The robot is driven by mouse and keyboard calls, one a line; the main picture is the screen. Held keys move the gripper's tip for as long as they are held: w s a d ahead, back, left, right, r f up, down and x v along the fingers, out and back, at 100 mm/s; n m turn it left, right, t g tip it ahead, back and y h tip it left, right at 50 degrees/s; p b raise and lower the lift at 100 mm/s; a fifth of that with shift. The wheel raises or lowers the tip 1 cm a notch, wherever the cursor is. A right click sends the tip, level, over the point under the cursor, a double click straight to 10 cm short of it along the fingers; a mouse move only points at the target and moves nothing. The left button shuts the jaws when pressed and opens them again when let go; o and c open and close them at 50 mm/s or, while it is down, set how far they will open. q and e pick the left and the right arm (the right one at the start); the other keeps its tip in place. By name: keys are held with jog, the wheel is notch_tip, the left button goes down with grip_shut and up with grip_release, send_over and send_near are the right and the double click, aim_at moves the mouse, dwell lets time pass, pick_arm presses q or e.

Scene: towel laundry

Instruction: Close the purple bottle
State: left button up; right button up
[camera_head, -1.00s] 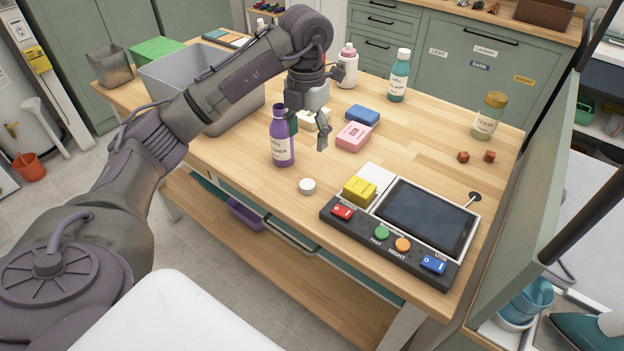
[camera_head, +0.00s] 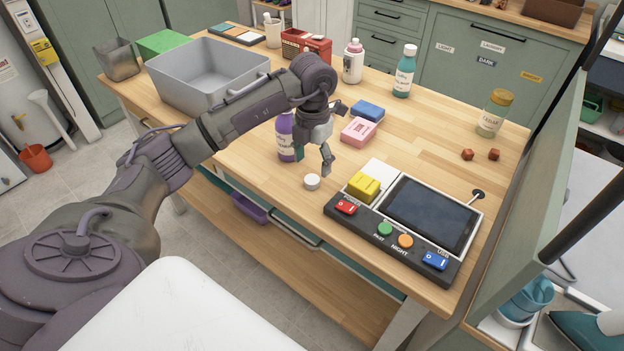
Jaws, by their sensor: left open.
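The purple bottle (camera_head: 287,141) stands upright near the front edge of the wooden table, partly hidden behind my left arm and gripper; its top is covered from view. A white round cap (camera_head: 312,182) lies on the table to the right of the bottle's base and closer to the front edge. My left gripper (camera_head: 313,158) points down beside the bottle, on its right, above and behind the cap. Its fingers are apart with nothing between them. My right gripper is not in view.
A control panel (camera_head: 393,247) with buttons and a tablet lies right of the cap. Pink (camera_head: 358,131) and blue (camera_head: 367,111) blocks lie behind the gripper. A grey bin (camera_head: 178,98) stands at the left; a teal bottle (camera_head: 404,72), a white bottle (camera_head: 352,64) and a jar (camera_head: 494,114) stand further back.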

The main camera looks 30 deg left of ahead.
aim_at(312, 179)
pick_arm(q)
jog(key=shift+s+f+p, duration=0.1)
jog(key=shift+f+p, duration=0.2)
notch_tip(312, 179, down, 4)
jog(key=shift+s+r+p, duration=0.1)
jog(key=shift+r+p, duration=0.05)
jog(key=shift+p, duration=0.55)
jog(key=shift+f, duration=0.45)
jog(key=c, duration=0.8)
